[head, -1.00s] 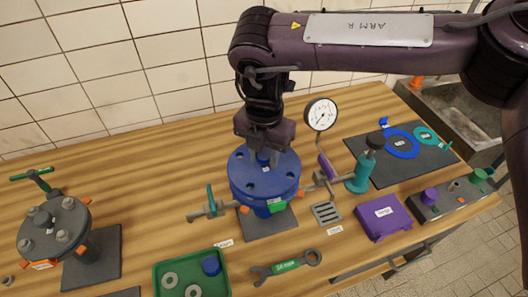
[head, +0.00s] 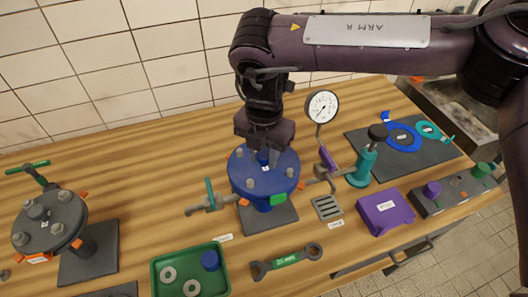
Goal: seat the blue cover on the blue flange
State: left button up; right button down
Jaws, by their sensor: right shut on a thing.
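The blue cover (head: 272,181) is a round disc with a central handle. It lies over the blue flange (head: 262,205), and grey stud ends show above its face in several places. It looks about level, but I cannot tell whether it touches the flange face all round. My right gripper (head: 263,150) comes down from above and is shut on the cover's handle, which its fingers mostly hide. The flange stands on a dark base plate (head: 270,220), mostly hidden under the cover. My left gripper is not in view.
A pressure gauge (head: 322,106), a teal valve (head: 362,165) and a purple box (head: 386,211) stand to the right. A grey flange assembly (head: 50,222) stands at left. In front are a green tray (head: 218,285) and a spanner (head: 287,261). Bench behind is clear.

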aim_at(264, 154)
jog(key=c, duration=1)
grip_release()
jog(key=shift+r, duration=0.3)
notch_tip(264, 154, up, 7)
jog(key=shift+r+b, duration=0.15)
jog(key=shift+b, duration=0.6)
